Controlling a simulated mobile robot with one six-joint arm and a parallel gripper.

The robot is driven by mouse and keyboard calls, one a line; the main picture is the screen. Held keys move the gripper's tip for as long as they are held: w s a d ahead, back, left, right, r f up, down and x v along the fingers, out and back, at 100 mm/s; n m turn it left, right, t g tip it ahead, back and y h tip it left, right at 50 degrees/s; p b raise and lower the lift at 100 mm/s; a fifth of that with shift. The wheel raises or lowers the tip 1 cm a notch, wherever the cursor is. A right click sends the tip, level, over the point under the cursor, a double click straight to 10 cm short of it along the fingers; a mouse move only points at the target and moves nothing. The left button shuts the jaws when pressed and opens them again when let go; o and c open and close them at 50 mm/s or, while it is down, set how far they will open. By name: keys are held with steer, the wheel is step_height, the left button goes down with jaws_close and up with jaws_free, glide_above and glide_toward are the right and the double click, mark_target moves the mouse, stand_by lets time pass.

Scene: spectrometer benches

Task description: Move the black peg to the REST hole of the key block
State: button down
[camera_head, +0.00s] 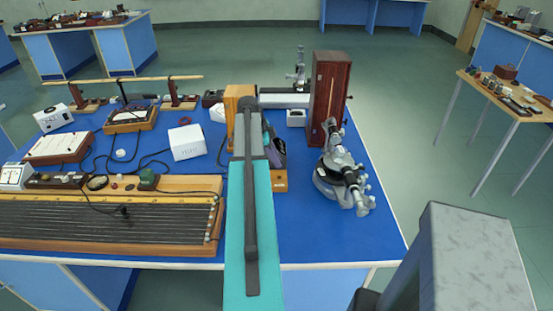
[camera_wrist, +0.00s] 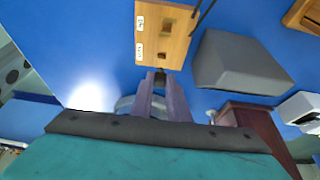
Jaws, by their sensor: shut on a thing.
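The key block (camera_wrist: 182,38) is a small light-wood block with two white labels and dark holes, seen in the wrist view. The lettering is too small to read surely. The block also shows in the head view (camera_head: 280,183), partly hidden behind my arm. My gripper (camera_wrist: 160,82) has two purple fingers shut on a small dark piece, the black peg (camera_wrist: 160,76), at the fingertips. The peg appears just off the block's near edge in the wrist view; its height over the block cannot be told. In the head view my arm hides the peg.
A tall dark-red wooden box (camera_head: 329,98) and a grey metal instrument (camera_head: 343,178) stand to the right. A white box (camera_head: 187,142) and a long wired board (camera_head: 110,222) lie to the left. A grey box (camera_wrist: 235,62) sits beside the block. Black cables cross the blue bench top.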

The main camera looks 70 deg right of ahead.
steer(key=shift+f+b, duration=1.25)
steer(key=shift+f, duration=1.4)
steer(key=c, duration=1.6)
jaws_free()
steer(key=shift+r, duration=0.1)
steer(key=shift+b+v, duration=1.45)
steer(key=shift+v, duration=5.35)
